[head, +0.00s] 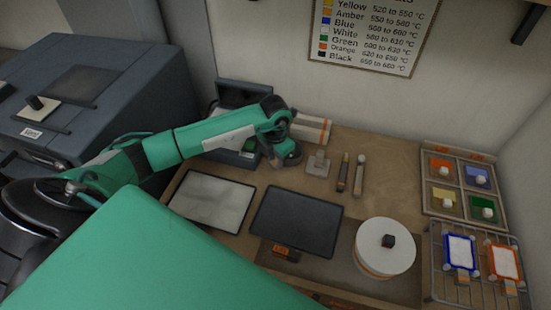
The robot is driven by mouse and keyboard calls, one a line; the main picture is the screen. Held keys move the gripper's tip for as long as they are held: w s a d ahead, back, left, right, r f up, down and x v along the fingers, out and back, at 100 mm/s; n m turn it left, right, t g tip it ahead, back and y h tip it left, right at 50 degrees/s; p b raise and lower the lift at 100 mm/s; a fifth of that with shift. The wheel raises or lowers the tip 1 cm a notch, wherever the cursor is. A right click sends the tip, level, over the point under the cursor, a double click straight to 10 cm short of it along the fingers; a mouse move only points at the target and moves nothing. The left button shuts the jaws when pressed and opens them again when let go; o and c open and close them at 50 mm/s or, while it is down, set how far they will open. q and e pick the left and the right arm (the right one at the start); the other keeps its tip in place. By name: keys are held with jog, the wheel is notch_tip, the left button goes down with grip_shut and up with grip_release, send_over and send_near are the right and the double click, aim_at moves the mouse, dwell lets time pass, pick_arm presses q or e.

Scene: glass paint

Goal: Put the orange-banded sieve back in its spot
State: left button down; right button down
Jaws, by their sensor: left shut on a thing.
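My left arm reaches in from the left, and its gripper (287,157) points down at the back of the worktop, just right of a dark open box (233,157). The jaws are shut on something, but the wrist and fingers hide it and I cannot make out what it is. I cannot clearly pick out the orange-banded sieve or its spot. White pieces with orange bands (313,130) lie at the back wall, just right of the gripper; I cannot tell what they are. My right gripper is not in view.
A white round drum with an orange band (377,260) stands front right. A dark mat (298,222) and a pale panel (212,197) lie in the middle. Upright-looking tools (359,175) stand behind. A colour tray (430,207) and wire rack (437,268) are at right.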

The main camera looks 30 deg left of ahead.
pick_arm(q)
jog(key=shift+f, duration=0.15)
jog(key=c, duration=1.1)
grip_release()
jog(key=shift+c, duration=0.2)
